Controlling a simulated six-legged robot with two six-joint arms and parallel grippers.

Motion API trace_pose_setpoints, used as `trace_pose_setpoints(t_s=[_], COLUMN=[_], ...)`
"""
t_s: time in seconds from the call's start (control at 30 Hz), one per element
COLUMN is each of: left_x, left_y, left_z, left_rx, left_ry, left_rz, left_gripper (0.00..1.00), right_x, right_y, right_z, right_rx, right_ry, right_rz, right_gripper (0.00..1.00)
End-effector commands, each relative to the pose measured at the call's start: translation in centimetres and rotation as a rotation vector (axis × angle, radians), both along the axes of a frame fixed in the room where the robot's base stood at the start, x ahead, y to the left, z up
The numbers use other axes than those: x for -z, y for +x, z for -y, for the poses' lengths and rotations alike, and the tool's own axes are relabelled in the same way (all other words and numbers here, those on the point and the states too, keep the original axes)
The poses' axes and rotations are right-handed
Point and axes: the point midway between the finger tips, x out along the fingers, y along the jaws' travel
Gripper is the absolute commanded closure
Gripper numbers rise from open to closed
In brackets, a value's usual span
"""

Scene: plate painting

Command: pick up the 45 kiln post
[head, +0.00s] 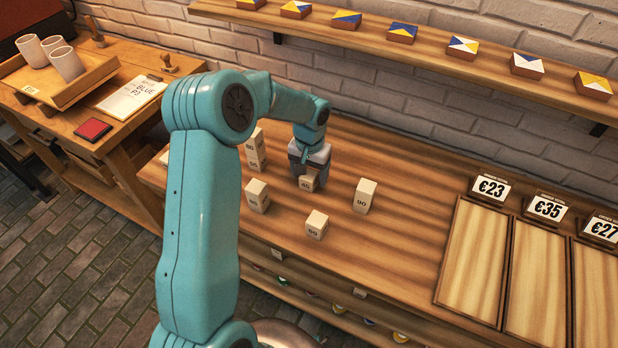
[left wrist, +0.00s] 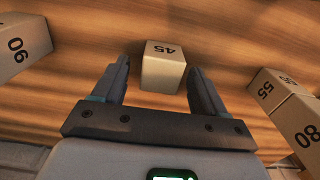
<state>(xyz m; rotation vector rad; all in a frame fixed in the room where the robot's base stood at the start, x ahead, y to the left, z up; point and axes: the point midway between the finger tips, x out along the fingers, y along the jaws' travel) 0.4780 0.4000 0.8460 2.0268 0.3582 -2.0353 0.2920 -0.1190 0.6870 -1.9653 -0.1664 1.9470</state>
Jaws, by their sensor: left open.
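The 45 kiln post (left wrist: 163,68) is a small pale block standing on the wooden table, with "45" on its top face in the left wrist view. In the head view the post (head: 308,183) shows just under my left gripper (head: 307,170). My left gripper (left wrist: 160,88) is open, with one finger on each side of the post. Gaps show between the fingers and the post, so it is not gripped. My right gripper is not in view.
Other posts stand close by: a 90 post (head: 364,197), one in front (head: 316,225), one at left (head: 257,196) and others behind it (head: 255,152). Price-tagged trays (head: 474,262) lie at right. A shelf (head: 345,32) of painted tiles runs along the wall.

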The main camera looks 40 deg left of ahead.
Motion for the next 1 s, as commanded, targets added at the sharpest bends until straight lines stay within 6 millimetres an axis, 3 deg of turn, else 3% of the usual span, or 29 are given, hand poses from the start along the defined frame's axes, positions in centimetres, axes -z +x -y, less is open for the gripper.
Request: trace_pose_setpoints(t_s=[0.1, 0.33, 0.37, 0.5, 0.53, 0.83, 1.0], left_x=[1.1, 1.3, 1.3, 1.3, 1.3, 1.1, -0.3], left_y=[0.0, 0.1, 0.1, 0.1, 0.1, 0.1, 0.2], left_z=[-0.1, -0.1, -0.1, -0.1, -0.1, -0.1, -0.1], left_rx=[-0.002, -0.002, -0.002, -0.001, -0.001, -0.001, -0.001], left_ry=[0.0, 0.0, 0.0, 0.0, 0.0, 0.001, 0.003], left_rz=[-0.001, 0.001, 0.001, 0.001, 0.001, 0.002, 0.005], left_gripper=[0.28, 0.28, 0.34, 0.8, 0.87, 0.87, 0.87], right_x=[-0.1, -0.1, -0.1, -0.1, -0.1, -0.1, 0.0], right_y=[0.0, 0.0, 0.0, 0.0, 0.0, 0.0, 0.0], right_z=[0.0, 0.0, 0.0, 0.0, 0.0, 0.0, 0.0], right_rx=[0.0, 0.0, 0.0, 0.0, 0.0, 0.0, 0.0], right_ry=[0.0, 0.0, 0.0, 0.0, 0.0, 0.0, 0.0], right_rz=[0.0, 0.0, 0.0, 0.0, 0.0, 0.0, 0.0], right_gripper=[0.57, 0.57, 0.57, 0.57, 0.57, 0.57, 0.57])
